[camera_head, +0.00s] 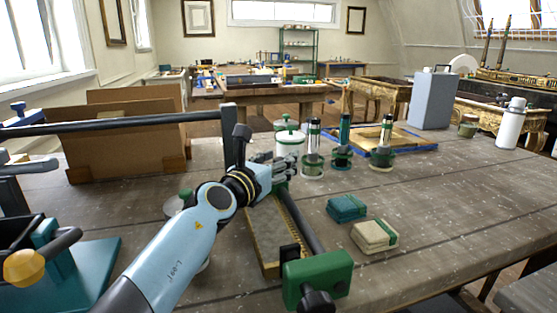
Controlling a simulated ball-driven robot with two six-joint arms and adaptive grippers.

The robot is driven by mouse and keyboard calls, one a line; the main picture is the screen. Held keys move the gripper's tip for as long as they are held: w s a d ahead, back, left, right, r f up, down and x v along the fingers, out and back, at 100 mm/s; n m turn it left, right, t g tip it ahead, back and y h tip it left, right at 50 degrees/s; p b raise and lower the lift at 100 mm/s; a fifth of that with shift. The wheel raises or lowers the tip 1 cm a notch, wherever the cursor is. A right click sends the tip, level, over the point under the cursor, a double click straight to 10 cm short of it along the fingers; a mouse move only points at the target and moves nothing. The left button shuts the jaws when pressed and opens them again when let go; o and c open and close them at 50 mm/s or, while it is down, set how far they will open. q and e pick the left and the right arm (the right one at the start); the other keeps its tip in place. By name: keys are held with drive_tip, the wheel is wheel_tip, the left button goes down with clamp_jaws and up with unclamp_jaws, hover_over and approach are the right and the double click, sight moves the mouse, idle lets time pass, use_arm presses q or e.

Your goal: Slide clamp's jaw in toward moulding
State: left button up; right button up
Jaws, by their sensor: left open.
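A clamp lies on the workbench in front of me. Its green block-shaped jaw (325,277) with a black knob is at the near end, and its dark bar (300,220) runs away from it toward the far end. A long moulding strip (262,240) with a gilt edge lies beside the bar, on its left. My left gripper (283,168) is open near the far end of the bar and the strip. Its fingers are small and dark here, and I cannot tell whether they touch the clamp. My arm and gripper hide the strip's far end. My right gripper is out of view.
Several jars and bottles, one a white lidded pot (289,140), stand behind the gripper. The bench's right side is mostly clear.

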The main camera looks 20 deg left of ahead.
use_arm(q)
drive_tip(key=shift+d, duration=0.1)
drive_tip(key=s, duration=0.4)
drive_tip(key=s+a, duration=0.1)
drive_tip(key=s, duration=0.2)
drive_tip(key=s+a, duration=0.1)
drive_tip(key=s, duration=0.3)
drive_tip(key=shift+s+a, duration=0.15)
drive_tip(key=shift+s, duration=0.2)
